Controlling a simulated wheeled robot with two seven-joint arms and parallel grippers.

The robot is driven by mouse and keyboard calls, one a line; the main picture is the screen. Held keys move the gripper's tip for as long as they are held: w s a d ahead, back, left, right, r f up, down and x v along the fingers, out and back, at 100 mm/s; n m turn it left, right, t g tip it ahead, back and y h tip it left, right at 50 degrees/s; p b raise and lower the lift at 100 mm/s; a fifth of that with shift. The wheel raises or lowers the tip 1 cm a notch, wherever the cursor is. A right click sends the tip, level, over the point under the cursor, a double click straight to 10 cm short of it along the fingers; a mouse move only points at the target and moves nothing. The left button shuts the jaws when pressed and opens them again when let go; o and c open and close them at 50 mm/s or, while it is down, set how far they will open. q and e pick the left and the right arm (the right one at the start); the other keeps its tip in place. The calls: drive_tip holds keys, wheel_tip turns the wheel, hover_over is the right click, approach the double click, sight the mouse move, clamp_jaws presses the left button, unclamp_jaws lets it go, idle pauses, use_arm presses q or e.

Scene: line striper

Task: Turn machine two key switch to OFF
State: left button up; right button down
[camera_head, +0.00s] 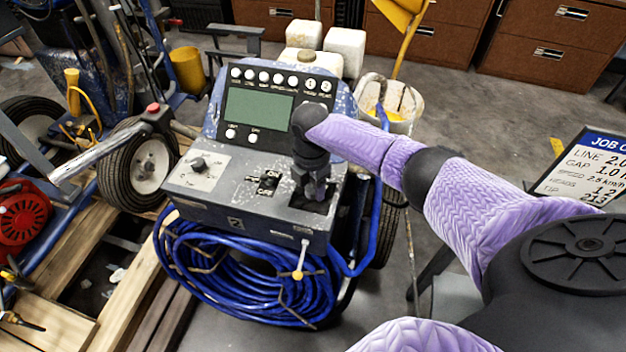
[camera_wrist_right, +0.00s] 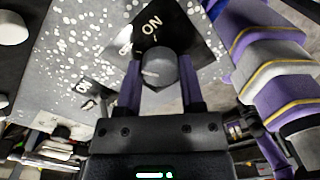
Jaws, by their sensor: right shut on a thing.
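Machine two (camera_head: 225,195) is the blue, worn console marked "2" in the head view. Its key switch sits at the right of the lower panel, mostly hidden under my right gripper (camera_head: 315,190). In the right wrist view, the grey round knob (camera_wrist_right: 159,70) stands on a black plate with a white "ON" label (camera_wrist_right: 151,25) above it. My right gripper (camera_wrist_right: 161,88) has one finger on each side of the knob and is shut on it. A pale mark on the knob points roughly left. My left gripper is out of view.
Left of the gripper are another ON/OFF plate (camera_head: 265,186) and a dial plate (camera_head: 198,168). A screen (camera_head: 258,107) and button row are above. A coiled blue hose (camera_head: 235,275) hangs below. A second machine with a red engine (camera_head: 22,215) stands left.

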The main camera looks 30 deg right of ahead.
sight(311, 187)
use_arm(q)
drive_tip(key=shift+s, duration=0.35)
use_arm(e)
drive_tip(key=c, duration=0.6)
unclamp_jaws()
drive_tip(key=shift+c, duration=0.2)
drive_tip(key=o, duration=0.4)
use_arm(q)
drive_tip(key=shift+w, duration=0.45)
use_arm(e)
wheel_tip(311, 187, up, 9)
drive_tip(key=p, duration=0.4)
drive_tip(key=shift+w, duration=0.15)
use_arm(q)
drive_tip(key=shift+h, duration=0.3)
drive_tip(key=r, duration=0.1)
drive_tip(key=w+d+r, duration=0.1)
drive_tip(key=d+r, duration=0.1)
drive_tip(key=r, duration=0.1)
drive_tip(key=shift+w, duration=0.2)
use_arm(e)
drive_tip(key=shift+r, duration=0.5)
